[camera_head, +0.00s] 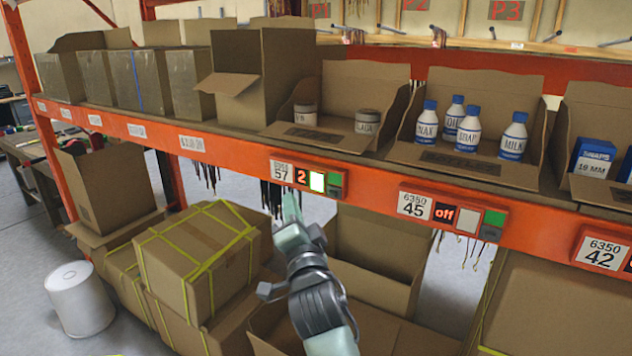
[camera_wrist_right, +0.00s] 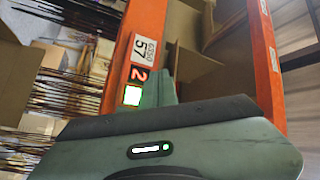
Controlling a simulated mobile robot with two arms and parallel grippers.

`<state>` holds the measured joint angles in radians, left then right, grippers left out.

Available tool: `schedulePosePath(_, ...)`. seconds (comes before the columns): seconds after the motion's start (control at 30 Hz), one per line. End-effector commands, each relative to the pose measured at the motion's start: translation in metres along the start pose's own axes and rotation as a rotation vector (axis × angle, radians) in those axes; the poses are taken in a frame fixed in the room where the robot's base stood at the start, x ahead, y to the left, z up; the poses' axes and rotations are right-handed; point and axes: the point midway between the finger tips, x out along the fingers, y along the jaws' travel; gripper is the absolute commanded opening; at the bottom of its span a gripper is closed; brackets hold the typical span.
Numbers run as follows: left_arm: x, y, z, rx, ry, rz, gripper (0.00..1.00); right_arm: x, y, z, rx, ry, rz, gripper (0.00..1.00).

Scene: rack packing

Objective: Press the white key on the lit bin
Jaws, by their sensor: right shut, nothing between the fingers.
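The lit bin label, numbered 57 with a red 2 on its display, is on the orange shelf beam. Its white key (camera_head: 317,181) glows with a green border, and it also glows in the right wrist view (camera_wrist_right: 132,96). My right gripper (camera_head: 291,203) is shut and empty, its tip just below and left of the key in the head view. In the right wrist view the fingers (camera_wrist_right: 163,88) are close beside the key. I cannot tell whether they touch the panel. My left gripper is not in view.
The neighbouring label 45 (camera_head: 452,212) reads off, and label 42 (camera_head: 603,250) is at the right edge. Open cartons with cans and bottles (camera_head: 468,132) stand on the shelf above. Strapped boxes (camera_head: 200,255) and open cartons fill the space below the beam.

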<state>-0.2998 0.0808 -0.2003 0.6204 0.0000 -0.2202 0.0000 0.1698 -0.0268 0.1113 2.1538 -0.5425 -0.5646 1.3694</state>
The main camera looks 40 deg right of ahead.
Motion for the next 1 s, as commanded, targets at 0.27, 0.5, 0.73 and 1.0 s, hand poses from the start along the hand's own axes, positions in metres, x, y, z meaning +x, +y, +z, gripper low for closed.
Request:
schedulePosePath(0.27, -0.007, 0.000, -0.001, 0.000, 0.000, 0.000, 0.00, 0.029, 0.020, -0.022, -0.007, 0.002, -0.001, 0.00)
schedulePosePath(0.5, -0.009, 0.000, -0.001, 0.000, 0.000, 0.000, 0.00, 0.046, 0.033, -0.034, -0.002, 0.001, 0.000, 0.00)
schedulePosePath(0.73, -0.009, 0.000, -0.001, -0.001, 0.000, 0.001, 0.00, 0.051, 0.036, -0.037, 0.000, 0.000, 0.000, 0.00)
schedulePosePath(1.0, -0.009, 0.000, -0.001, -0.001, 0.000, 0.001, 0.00, 0.050, 0.036, -0.037, 0.000, 0.000, 0.000, 0.00)
